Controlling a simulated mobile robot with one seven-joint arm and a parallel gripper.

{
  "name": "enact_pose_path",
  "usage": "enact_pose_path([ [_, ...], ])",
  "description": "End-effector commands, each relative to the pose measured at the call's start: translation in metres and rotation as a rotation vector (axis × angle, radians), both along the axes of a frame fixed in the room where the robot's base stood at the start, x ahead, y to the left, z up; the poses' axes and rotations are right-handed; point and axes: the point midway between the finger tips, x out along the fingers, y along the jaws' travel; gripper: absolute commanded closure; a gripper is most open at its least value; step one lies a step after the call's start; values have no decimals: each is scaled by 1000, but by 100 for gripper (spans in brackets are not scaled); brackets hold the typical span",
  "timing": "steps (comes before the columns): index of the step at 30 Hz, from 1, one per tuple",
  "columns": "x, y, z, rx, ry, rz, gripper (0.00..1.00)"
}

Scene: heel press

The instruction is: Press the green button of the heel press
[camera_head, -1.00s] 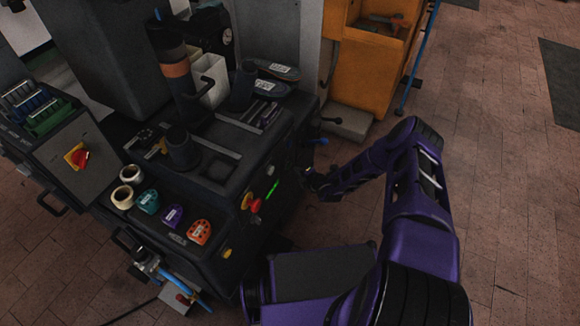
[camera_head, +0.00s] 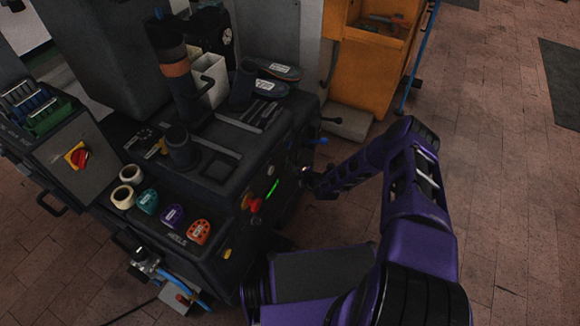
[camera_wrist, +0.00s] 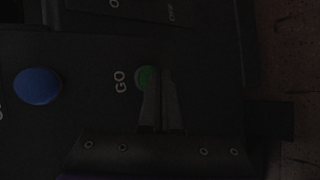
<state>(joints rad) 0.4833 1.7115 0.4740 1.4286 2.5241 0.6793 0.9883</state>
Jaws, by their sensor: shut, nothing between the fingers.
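The heel press (camera_head: 200,165) is the dark machine at the left and centre of the head view. In the wrist view its round green button (camera_wrist: 146,76) sits on a dark panel beside the label GO. My gripper (camera_wrist: 159,76) is shut and empty. Its fingertips reach to the button and cover its lower right part. I cannot tell whether they touch it. In the head view my gripper (camera_head: 306,177) is at the press's right side, and the green button cannot be made out there.
A large blue button (camera_wrist: 38,86) lies left of the GO label. A red knob (camera_head: 255,205) and a lit green strip (camera_head: 272,189) are on the press's front. An orange cabinet (camera_head: 360,70) stands behind. Brick floor on the right is open.

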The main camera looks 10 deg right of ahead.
Motion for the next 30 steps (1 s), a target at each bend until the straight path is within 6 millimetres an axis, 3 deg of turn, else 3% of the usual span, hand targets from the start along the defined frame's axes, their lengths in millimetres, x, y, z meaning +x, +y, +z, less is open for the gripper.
enact_pose_path([
  [22, 3, 6, 0, 1, -1, 2, 100],
  [30, -4, -3, 1, 1, 1, 3, 100],
])
